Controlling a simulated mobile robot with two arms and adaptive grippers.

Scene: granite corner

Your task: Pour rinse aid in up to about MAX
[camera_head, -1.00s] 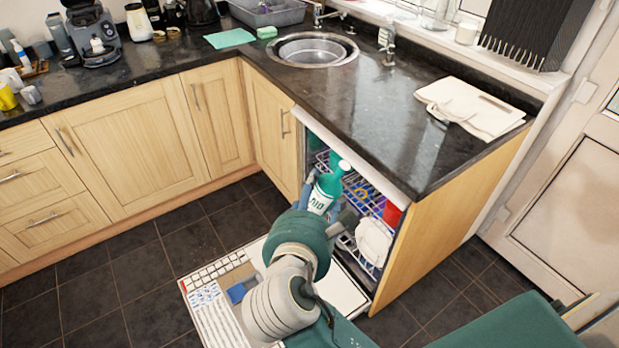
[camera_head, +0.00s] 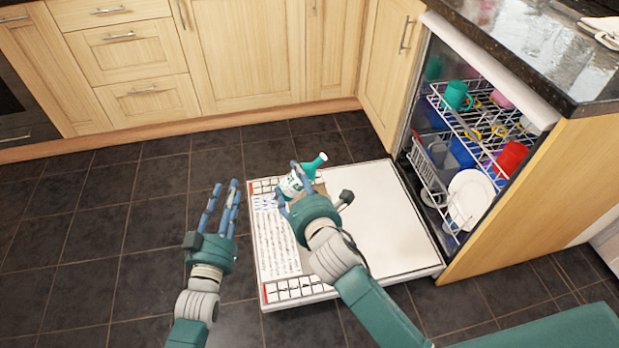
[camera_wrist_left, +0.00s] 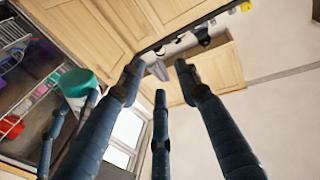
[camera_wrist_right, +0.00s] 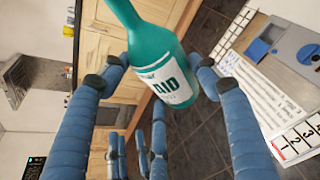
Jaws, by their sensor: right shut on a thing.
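The rinse aid bottle (camera_head: 291,186), teal with a white label, is tilted in the head view with its spout toward the upper right. My right gripper (camera_head: 308,203) is shut around it above the open dishwasher door (camera_head: 385,215). The bottle also shows large in the right wrist view (camera_wrist_right: 165,75), label visible, its spout tip cut off at the top edge. There the grey dispenser with a blue latch (camera_wrist_right: 258,48) lies beyond it on the door. In the head view the dispenser is mostly hidden by hand and bottle. My left gripper (camera_head: 220,206) is open and empty, left of the door.
The dishwasher racks (camera_head: 465,130) hold cups, a red cup (camera_head: 511,158) and a white plate (camera_head: 470,198), right of the door. A granite worktop (camera_head: 545,45) overhangs them. Printed panels (camera_head: 277,240) line the door's left side. Dark floor tiles (camera_head: 95,225) at left are clear.

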